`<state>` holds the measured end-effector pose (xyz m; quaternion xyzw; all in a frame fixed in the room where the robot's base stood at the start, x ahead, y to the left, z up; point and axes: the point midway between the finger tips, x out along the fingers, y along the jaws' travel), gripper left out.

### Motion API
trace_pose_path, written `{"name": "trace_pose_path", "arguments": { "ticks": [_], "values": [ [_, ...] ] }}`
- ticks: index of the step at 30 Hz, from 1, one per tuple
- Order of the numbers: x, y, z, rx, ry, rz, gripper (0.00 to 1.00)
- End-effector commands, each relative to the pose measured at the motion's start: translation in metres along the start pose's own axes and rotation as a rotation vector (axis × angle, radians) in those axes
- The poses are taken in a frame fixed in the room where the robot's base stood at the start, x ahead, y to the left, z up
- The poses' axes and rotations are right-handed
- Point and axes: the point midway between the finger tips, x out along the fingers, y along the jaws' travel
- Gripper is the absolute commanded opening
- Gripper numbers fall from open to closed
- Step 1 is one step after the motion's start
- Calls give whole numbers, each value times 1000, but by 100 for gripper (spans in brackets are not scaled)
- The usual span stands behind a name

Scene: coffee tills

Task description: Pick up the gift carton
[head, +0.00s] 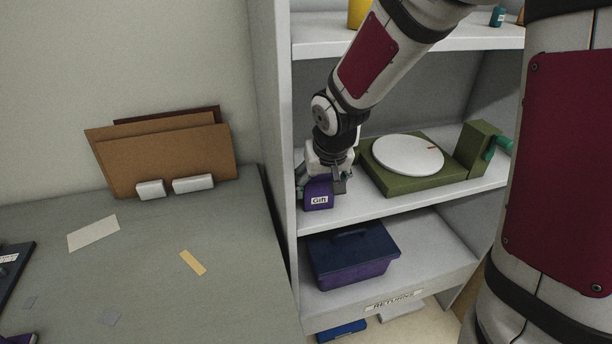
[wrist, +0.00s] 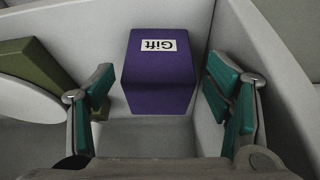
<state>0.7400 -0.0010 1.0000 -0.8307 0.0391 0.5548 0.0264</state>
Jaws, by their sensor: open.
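The gift carton (head: 318,194) is a purple box with a white "Gift" label. In the head view it stands on the middle shelf, at its left end near the side panel. In the wrist view the carton (wrist: 160,75) lies ahead, between the lines of the two fingers. My gripper (wrist: 160,115) is open, with teal pads on both sides and visible gaps to the carton left and right. In the head view my gripper (head: 322,178) is over and behind the carton, and its fingertips are partly hidden.
A green box with a white round plate (head: 408,155) stands right of the carton on the same shelf (head: 400,207). The shelf's side panel (head: 278,130) is close on the left. A dark blue and purple caddy (head: 352,258) sits on the shelf below. A grey desk (head: 150,270) stands left.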

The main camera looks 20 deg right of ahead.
Motion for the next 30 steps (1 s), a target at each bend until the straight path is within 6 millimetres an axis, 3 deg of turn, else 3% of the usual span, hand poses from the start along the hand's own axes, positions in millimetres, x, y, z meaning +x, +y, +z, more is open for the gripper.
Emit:
{"name": "trace_pose_path", "arguments": {
  "ticks": [7,13,22,30],
  "values": [
    [12,0,-28,0,-1,0,72],
    [20,0,-30,0,-2,0,72],
    [60,0,-30,-1,-3,1,72],
    [62,0,-30,0,0,0,72]
  ]
}}
